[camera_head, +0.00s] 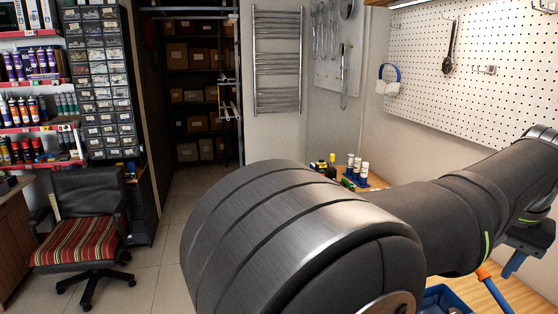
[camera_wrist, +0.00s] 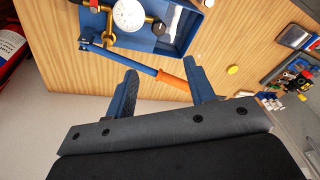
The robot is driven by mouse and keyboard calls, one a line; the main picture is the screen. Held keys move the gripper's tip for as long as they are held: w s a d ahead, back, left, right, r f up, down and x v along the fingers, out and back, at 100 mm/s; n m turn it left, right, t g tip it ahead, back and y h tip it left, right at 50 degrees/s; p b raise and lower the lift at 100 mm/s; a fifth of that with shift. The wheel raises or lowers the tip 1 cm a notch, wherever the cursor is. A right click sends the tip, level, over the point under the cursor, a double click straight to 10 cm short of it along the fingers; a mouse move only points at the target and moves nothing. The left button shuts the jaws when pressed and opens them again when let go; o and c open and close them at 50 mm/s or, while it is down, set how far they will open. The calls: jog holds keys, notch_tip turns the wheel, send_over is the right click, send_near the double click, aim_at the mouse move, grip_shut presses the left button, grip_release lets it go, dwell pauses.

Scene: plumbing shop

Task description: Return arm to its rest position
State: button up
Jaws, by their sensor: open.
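In the wrist view my gripper (camera_wrist: 160,82) is open, with its two blue fingers spread wide and nothing held between them. A tool with a blue shaft and an orange handle (camera_wrist: 172,79) lies beyond the fingertips along the edge of a blue tray (camera_wrist: 150,45); whether it touches the tray, I cannot tell. In the head view my arm spans the right foreground and hides much of the bench. Part of my gripper shows at the right edge (camera_head: 515,263), above the wooden bench (camera_head: 510,292). The orange handle also shows there (camera_head: 483,274).
The tray holds a round dial gauge (camera_wrist: 129,14) and brass fittings. A yellow disc (camera_wrist: 233,70) and small items lie to the right on the bench. A striped chair (camera_head: 78,240) stands at the left on open floor. A pegboard wall (camera_head: 480,60) rises behind the bench.

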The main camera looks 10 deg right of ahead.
jog(key=w+d+m+g, duration=0.1)
jog(key=w+m, duration=0.1)
jog(key=m, duration=0.1)
jog(key=n+t+h, duration=0.1)
jog(key=n+t, duration=0.1)
jog(key=n, duration=0.6)
send_near(456, 313)
jog(key=x, duration=0.8)
jog(key=shift+f, duration=0.1)
jog(key=shift+w+f+m, duration=0.1)
jog(key=shift+m, duration=0.2)
jog(key=shift+m+h, duration=0.3)
jog(key=shift+w+a+m+g+h, duration=0.1)
jog(key=shift+m+g+h, duration=0.35)
jog(key=shift+m, duration=1.25)
